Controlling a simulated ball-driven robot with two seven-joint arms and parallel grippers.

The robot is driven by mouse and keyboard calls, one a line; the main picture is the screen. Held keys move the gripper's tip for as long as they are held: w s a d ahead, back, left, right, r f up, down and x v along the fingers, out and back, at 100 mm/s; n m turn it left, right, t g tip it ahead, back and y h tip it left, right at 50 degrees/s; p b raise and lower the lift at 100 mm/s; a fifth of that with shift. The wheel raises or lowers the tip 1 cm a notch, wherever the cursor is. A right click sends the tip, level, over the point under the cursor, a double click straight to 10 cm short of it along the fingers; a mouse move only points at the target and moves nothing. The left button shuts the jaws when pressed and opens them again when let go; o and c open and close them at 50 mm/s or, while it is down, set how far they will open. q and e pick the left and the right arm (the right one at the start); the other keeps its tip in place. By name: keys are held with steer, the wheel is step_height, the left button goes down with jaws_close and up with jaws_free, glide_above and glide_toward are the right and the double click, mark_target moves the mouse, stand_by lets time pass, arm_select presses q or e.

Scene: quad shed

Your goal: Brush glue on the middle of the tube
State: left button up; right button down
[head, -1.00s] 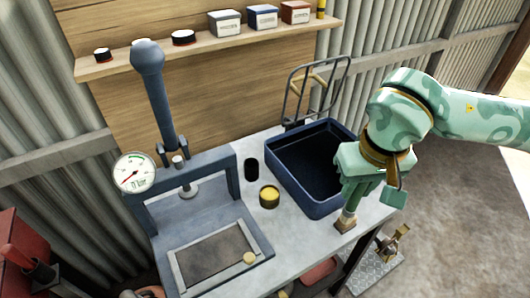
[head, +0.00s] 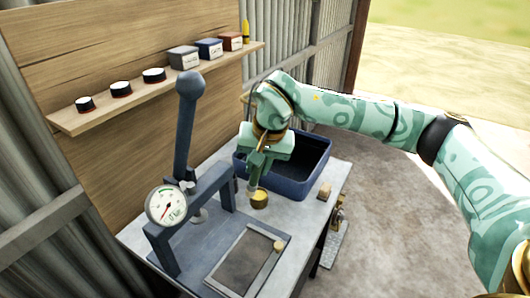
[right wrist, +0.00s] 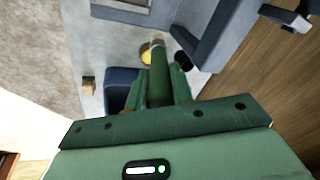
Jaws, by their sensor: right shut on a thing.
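My right gripper (head: 255,176) is shut on a brush, a slim piece with a pale end, held pointing down. In the right wrist view the brush (right wrist: 157,45) runs out between the green fingers, its end beside the yellow tin (right wrist: 146,54). In the head view that tin (head: 259,200) stands on the bench right under the gripper. The brush end overlaps its rim; I cannot tell whether it dips in. A flat dark sheet (head: 245,263) lies in a grey frame on the press bed; I cannot tell whether it is the tube. My left gripper is not in view.
A blue press with a dial gauge (head: 166,205) and upright lever (head: 188,110) stands left of the tin. A dark blue basin (head: 310,187) is behind the gripper. A wooden block (head: 325,190) sits at the bench's right edge. A shelf (head: 165,87) holds tins and boxes.

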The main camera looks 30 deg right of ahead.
steer(key=w+d+f+m+t+b, duration=0.1)
steer(key=w+d+f+m+b, duration=0.3)
steer(key=f, duration=0.4)
steer(key=shift+w+d+t+b, duration=0.3)
steer(key=shift+w+d+b, duration=0.2)
steer(key=shift+d+b, duration=0.4)
steer(key=shift+f, duration=0.7)
stand_by(0.5)
steer(key=shift+r, duration=0.1)
stand_by(0.4)
step_height(320, 180, up, 7)
steer(key=p, duration=0.6)
